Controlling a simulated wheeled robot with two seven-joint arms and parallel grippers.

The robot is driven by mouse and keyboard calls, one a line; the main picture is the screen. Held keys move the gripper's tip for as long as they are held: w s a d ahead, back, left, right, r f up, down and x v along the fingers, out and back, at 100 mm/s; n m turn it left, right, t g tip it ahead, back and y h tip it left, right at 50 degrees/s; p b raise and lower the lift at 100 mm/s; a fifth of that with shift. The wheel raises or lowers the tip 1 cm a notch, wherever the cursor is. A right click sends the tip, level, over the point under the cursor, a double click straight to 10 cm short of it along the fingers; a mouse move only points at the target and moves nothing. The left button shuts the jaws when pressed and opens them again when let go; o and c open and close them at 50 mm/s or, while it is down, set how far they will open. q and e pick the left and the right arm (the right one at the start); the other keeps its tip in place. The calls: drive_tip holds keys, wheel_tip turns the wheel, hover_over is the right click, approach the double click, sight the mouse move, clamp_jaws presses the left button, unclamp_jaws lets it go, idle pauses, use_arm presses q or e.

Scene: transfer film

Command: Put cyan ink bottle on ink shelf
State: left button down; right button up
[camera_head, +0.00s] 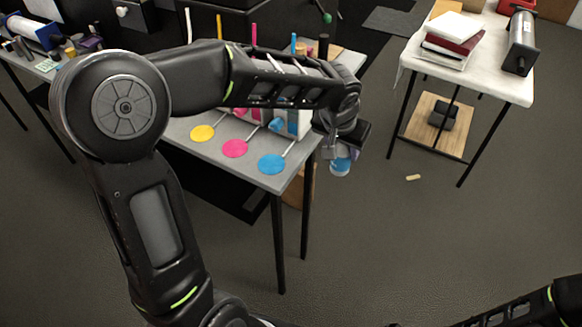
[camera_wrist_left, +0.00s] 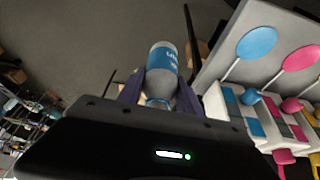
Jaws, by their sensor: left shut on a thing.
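My left gripper (camera_head: 342,152) is shut on the cyan ink bottle (camera_head: 340,167), off the right end of a grey table (camera_head: 237,172) and above the floor. In the left wrist view the bottle (camera_wrist_left: 162,62), white with a blue label, sits between the two fingers of the gripper (camera_wrist_left: 160,92). A white rack (camera_wrist_left: 218,103) with cyan, magenta and yellow parts stands on the table, apart from the bottle; I take it for the ink shelf. My left arm hides much of it in the head view. The right gripper is out of view.
Yellow (camera_head: 203,133), magenta (camera_head: 235,148) and cyan discs (camera_head: 271,164) lie along the table's front edge. A white-topped table (camera_head: 486,72) with books and a dark cylinder (camera_head: 520,42) stands at the right. Open floor lies between the tables, with a small tan piece (camera_head: 413,177).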

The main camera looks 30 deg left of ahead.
use_arm(q)
drive_tip(key=shift+a, duration=0.1)
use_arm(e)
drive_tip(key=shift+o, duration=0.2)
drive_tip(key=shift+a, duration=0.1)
use_arm(q)
drive_tip(key=shift+a, duration=0.1)
use_arm(e)
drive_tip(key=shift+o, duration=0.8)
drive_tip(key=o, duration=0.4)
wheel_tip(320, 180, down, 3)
drive_tip(key=b, duration=0.3)
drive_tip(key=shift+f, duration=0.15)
use_arm(q)
drive_tip(key=s+a+r+n+y, duration=0.1)
drive_tip(key=a+r+n, duration=0.1)
drive_tip(key=a, duration=0.3)
drive_tip(key=s+a+r+n+y+b, duration=0.1)
drive_tip(key=s+a+r+n, duration=0.1)
drive_tip(key=a+n, duration=0.2)
drive_tip(key=s+a+r+n+g+y+b, duration=0.1)
drive_tip(key=a+r+n, duration=0.1)
drive_tip(key=a, duration=0.6)
drive_tip(key=shift+s+r+n, duration=0.15)
drive_tip(key=shift+s+n, duration=0.05)
drive_tip(key=shift+n, duration=0.4)
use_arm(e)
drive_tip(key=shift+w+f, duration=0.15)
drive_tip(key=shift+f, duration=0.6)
